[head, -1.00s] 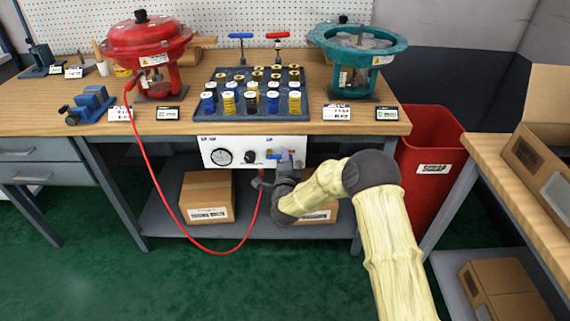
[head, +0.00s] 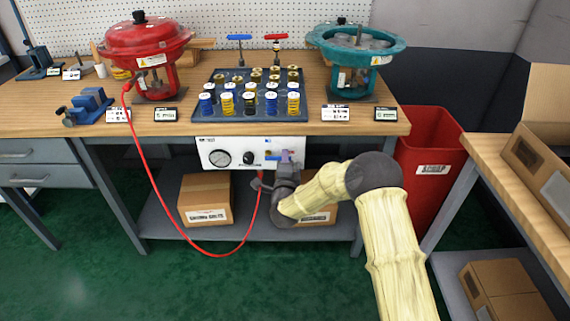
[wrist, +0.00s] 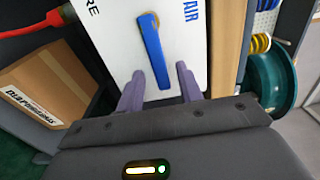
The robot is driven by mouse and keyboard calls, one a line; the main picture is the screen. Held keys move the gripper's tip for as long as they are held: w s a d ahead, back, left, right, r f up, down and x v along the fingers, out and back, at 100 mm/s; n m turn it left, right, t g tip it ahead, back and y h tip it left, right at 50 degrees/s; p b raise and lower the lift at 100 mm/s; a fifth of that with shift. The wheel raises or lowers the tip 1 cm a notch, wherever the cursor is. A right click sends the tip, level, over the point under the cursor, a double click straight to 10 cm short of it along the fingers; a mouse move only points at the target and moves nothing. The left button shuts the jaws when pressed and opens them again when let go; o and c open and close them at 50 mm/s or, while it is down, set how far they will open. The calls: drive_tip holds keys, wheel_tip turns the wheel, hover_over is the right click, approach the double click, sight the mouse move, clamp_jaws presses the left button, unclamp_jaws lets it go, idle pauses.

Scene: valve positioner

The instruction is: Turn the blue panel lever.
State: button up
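The blue panel lever (wrist: 152,52) is on the white panel (wrist: 113,32) under the bench front. In the wrist view it hangs from a brass-coloured pivot at its top and slants slightly down to the right. My gripper (wrist: 160,84) is open, with one purple finger on each side of the lever's lower end. Gaps show between the lever and both fingers. In the head view my gripper (head: 289,157) is at the right part of the panel (head: 218,145) and hides much of the lever there.
The panel carries a round gauge (head: 220,158) and a black knob (head: 249,158). A red hose (head: 163,213) hangs in front of the bench. Two other levers, blue (head: 239,37) and red (head: 276,37), stand on the bench top. A red bin (head: 427,150) is at right.

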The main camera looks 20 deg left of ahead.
drive_tip(key=shift+s, duration=0.1)
drive_tip(key=p+v, duration=0.1)
drive_tip(key=v, duration=1.6)
drive_tip(key=shift+d, duration=0.15)
